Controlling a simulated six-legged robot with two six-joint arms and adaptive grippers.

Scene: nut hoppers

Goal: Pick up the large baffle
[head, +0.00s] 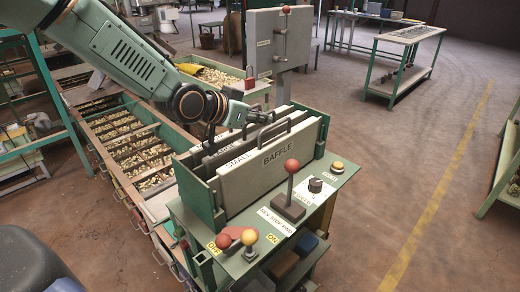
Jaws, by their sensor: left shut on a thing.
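The large baffle (222,150) is a grey plate with a label along its top, standing in the green rack behind the front plate. My left gripper (248,120) reaches in from the upper left and is shut at the top of the large baffle, where its handle is. The fingers and wrist hide much of that handle. The small baffle (272,165), a pale plate lettered "BAFFLE" with a dark handle, stands in front of it, nearer the camera. My right gripper is out of view.
The green rack (205,203) sits on a control stand with a red-knobbed lever (291,182), a dial and buttons. A tall grey panel (279,40) rises behind. Hoppers of nuts (128,140) lie left. Open floor (420,150) is on the right.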

